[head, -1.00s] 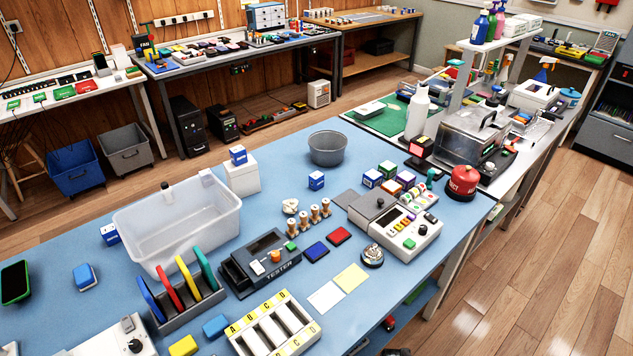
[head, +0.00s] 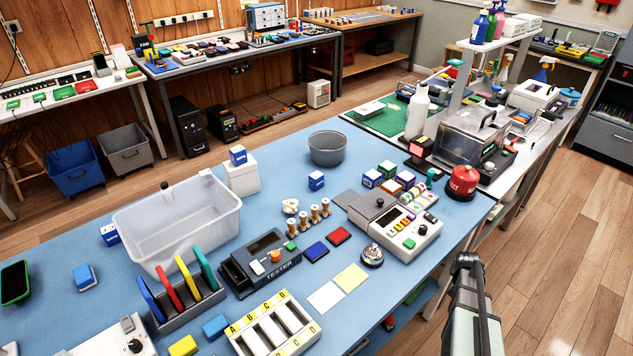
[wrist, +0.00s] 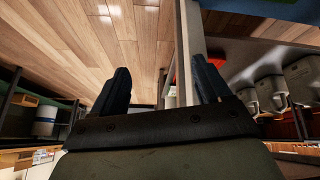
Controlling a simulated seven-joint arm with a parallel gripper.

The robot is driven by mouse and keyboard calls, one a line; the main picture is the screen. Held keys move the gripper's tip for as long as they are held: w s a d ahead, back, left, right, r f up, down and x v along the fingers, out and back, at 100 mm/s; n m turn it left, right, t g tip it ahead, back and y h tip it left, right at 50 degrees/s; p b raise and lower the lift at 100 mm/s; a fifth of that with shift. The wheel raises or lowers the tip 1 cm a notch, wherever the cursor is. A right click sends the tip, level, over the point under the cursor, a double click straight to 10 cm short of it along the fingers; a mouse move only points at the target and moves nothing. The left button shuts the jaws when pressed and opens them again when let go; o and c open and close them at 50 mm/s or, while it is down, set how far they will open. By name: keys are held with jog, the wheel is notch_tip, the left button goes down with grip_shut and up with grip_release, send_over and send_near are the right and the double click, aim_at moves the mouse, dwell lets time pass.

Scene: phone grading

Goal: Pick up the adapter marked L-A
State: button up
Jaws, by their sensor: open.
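Several small blue-and-white blocks that may be adapters stand on the blue table; their marks are too small to read, so I cannot tell which is L-A. One block (head: 238,156) sits on a white box, another (head: 316,181) lies in front of the grey bowl, and one (head: 110,234) is left of the clear bin. More blocks (head: 373,178) stand behind the grey device at right. My gripper (wrist: 161,85) is open and empty in the wrist view, its two dark fingers apart. In the head view my arm's dark end shows beyond the table's right edge, away from the blocks.
On the table (head: 75,325) are a clear bin (head: 178,232), a rack of coloured plates (head: 190,305), a tester (head: 262,265), a slotted A-D tray (head: 275,328) and the grey device (head: 395,228). A red canister (head: 463,183) stands near the right edge. Wooden floor lies right of the table.

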jog(key=w+d+r+m+t+h, duration=0.1)
jog(key=w+d+r+t, duration=0.1)
jog(key=w+d+r, duration=0.45)
jog(key=w+d+r+m+t+h, duration=0.1)
jog(key=d+r+t, duration=0.15)
jog(key=r, duration=0.65)
jog(key=w+d+r+m+t+h, duration=0.1)
jog(key=w+d+r, duration=0.2)
jog(key=d+r, duration=0.35)
jog(key=w+a+r+t, duration=0.1)
jog(key=w+a+r, duration=0.15)
jog(key=r, duration=0.55)
jog(key=w+a+r+t, duration=0.2)
jog(key=w+r, duration=0.2)
jog(key=r, duration=0.4)
jog(key=w+a+n+g+y, duration=0.25)
jog(key=w+a, duration=0.35)
jog(key=a, duration=0.7)
jog(key=n+g+y, duration=0.5)
jog(key=n+g, duration=0.6)
jog(key=n, duration=0.5)
send_near(316, 175)
notch_tip(316, 175, down, 7)
jog(key=shift+s+r, duration=0.1)
jog(key=shift+r, duration=0.1)
jog(key=shift+a+f, duration=0.15)
jog(key=shift+f, duration=2.5)
